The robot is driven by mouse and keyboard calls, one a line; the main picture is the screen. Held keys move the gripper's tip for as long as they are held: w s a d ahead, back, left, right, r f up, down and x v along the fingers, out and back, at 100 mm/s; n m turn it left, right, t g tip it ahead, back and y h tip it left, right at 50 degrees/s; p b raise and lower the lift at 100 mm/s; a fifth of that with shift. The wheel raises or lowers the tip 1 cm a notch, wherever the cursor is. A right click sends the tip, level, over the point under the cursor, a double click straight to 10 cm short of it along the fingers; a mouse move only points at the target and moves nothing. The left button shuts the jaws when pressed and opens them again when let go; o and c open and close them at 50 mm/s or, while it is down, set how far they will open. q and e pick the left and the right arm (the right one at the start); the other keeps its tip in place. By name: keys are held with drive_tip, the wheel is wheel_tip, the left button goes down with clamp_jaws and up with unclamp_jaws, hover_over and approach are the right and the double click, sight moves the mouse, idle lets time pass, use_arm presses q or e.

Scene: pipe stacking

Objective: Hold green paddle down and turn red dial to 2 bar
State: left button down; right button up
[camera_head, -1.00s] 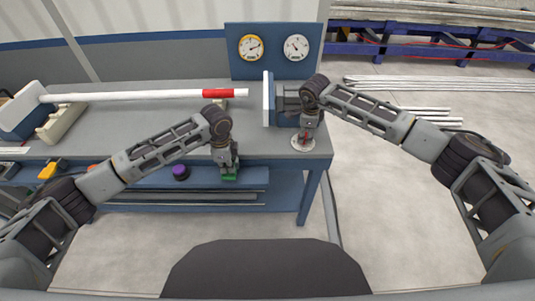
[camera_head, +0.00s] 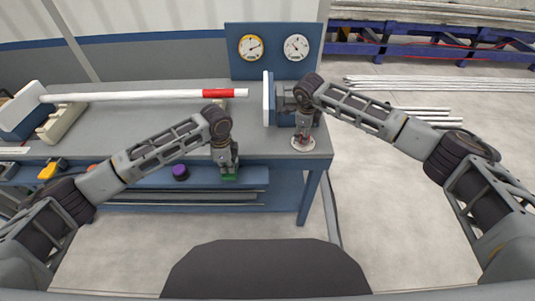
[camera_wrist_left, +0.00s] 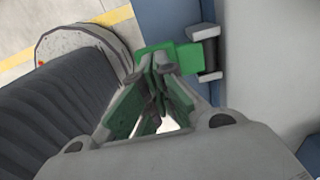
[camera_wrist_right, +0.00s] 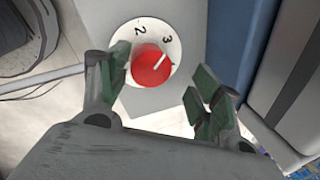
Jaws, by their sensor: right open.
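The red dial (camera_wrist_right: 151,66) sits on a white disc with a 2 and a 3. Its white pointer line points to the upper right, a little past the 3. My right gripper (camera_wrist_right: 165,82) is open, with one finger on each side of the dial and visible gaps. In the head view my right gripper (camera_head: 303,133) is over the white dial disc (camera_head: 302,145) and hides most of the dial. The green paddle (camera_wrist_left: 184,54) shows beside the closed fingertips of my left gripper (camera_wrist_left: 161,66). The fingers overlap its near edge; I cannot tell how firmly they touch.
Two gauges, a yellow-rimmed one (camera_head: 251,47) and a white one (camera_head: 296,47), are on the blue back panel. A white pipe with a red band (camera_head: 217,93) lies above the bench (camera_head: 110,133). A purple knob (camera_head: 180,171) is left of the paddle at the bench front.

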drive_tip(key=shift+f, duration=0.1)
idle(0.5)
drive_tip(key=shift+s+f, duration=0.1)
drive_tip(key=shift+f, duration=1.4)
drive_tip(key=shift+s+f, duration=0.15)
drive_tip(key=shift+f, duration=0.1)
drive_tip(key=shift+o, duration=0.4)
drive_tip(key=shift+d+f, duration=0.1)
drive_tip(key=shift+f, duration=0.05)
